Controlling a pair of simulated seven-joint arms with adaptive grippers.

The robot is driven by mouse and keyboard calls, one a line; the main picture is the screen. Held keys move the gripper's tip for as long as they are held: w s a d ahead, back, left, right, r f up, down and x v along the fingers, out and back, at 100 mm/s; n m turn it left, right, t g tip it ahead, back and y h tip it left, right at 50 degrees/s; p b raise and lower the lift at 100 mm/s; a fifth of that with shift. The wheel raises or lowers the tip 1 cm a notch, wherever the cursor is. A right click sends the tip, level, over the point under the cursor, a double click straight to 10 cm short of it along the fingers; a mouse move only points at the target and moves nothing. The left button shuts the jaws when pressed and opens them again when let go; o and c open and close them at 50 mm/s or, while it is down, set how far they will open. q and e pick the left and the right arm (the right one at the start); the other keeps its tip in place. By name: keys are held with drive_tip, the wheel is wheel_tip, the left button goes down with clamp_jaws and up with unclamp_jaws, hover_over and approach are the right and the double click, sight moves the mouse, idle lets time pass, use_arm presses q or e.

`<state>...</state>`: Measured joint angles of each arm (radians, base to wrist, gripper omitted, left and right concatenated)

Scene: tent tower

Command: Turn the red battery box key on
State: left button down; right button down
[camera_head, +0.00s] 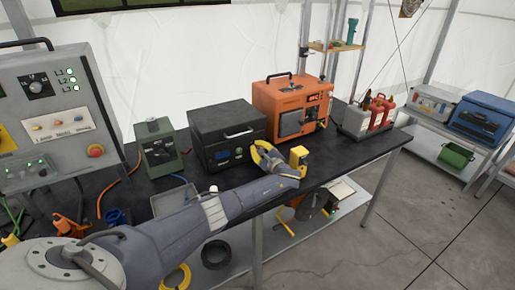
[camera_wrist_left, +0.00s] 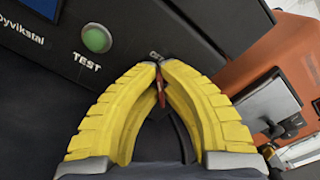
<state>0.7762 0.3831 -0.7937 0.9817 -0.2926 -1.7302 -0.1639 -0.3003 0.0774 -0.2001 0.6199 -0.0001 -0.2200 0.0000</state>
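The battery box (camera_head: 226,122) is a dark case on the black table, between a green unit and an orange unit. In the left wrist view its dark front (camera_wrist_left: 42,52) fills the upper left, with a green TEST button (camera_wrist_left: 97,38). My left gripper (camera_head: 254,149) has yellow fingers and is at the right end of this front. In the left wrist view its fingertips (camera_wrist_left: 158,68) come together around a small red key (camera_wrist_left: 161,88), which shows between them. The fingers hide most of the key, so its turn angle is unclear. My right gripper is not in view.
The orange unit (camera_head: 290,100) stands close to the right of the gripper. A small yellow device (camera_head: 298,157) stands near the table's front edge. The green unit (camera_head: 158,147) is to the left. The black table (camera_head: 345,148) has free room at the right front.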

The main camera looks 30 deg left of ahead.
use_arm(q)
drive_tip(key=shift+m, duration=0.3)
drive_tip(key=m, duration=0.4)
drive_tip(key=shift+w, duration=0.1)
drive_tip(key=m, duration=0.3)
drive_tip(key=shift+w+d+m, duration=0.1)
drive_tip(key=shift+d+m, duration=0.05)
drive_tip(key=shift+m, duration=0.15)
drive_tip(key=m, duration=0.4)
drive_tip(key=shift+w, duration=0.15)
drive_tip(key=shift+w+d+m, duration=0.1)
drive_tip(key=shift+m, duration=1.8)
drive_tip(key=c, duration=1.6)
unclamp_jaws()
